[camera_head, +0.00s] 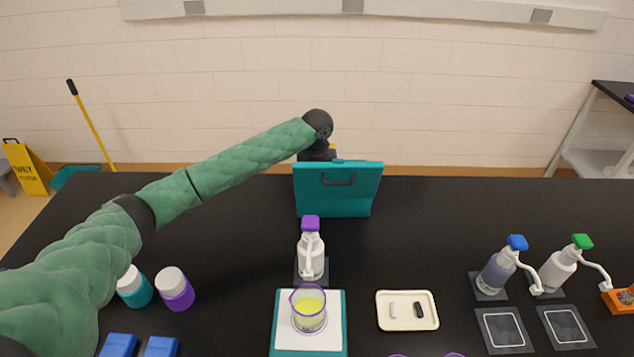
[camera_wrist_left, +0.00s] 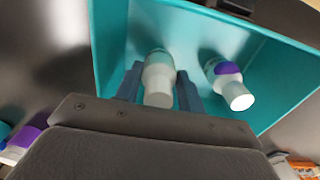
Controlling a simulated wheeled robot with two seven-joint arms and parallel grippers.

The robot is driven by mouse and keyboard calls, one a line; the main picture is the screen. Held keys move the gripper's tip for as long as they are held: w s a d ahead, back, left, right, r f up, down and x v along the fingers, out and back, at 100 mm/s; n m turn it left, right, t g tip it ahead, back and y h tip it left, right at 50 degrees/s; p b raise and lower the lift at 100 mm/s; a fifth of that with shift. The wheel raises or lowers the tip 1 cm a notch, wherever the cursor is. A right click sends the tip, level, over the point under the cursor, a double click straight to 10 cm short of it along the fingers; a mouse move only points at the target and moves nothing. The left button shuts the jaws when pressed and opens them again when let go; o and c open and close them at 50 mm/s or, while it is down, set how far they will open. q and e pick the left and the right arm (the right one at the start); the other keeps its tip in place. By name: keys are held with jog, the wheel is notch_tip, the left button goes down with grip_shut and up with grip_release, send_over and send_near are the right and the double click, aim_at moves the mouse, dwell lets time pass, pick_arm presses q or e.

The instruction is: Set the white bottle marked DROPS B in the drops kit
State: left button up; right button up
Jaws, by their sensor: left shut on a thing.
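The teal drops kit (camera_head: 338,190) stands near the back of the table, its handled panel upright toward me. My left arm reaches over to its far side, where the panel hides the fingers in the head view. In the left wrist view my left gripper (camera_wrist_left: 158,92) is shut on a white bottle (camera_wrist_left: 158,78) inside the teal walls of the kit (camera_wrist_left: 285,62). I cannot read its marking, nor tell whether it touches the kit's floor. A second white bottle with a purple band (camera_wrist_left: 226,78) is in the kit beside it. My right gripper is not in view.
A purple-topped pump bottle (camera_head: 311,255) stands in front of the kit, with a beaker of yellow liquid (camera_head: 308,312) nearer me. A small tray (camera_head: 407,322) lies to its right. Blue-topped (camera_head: 498,270) and green-topped (camera_head: 560,268) pump bottles stand at right. Purple (camera_head: 175,290) and teal jars are at left.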

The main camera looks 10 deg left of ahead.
pick_arm(q)
jog(key=shift+f, duration=0.8)
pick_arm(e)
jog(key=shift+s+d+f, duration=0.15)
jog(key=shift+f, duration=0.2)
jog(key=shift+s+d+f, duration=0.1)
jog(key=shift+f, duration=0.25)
pick_arm(q)
jog(key=o, duration=1)
jog(key=shift+f, duration=0.15)
jog(key=shift+c, duration=0.2)
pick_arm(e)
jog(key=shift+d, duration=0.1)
pick_arm(q)
jog(key=shift+w+r, duration=0.1)
jog(key=shift+r, duration=0.45)
notch_tip(320, 180, up, 11)
jog(key=b, duration=0.4)
jog(key=shift+r, duration=0.1)
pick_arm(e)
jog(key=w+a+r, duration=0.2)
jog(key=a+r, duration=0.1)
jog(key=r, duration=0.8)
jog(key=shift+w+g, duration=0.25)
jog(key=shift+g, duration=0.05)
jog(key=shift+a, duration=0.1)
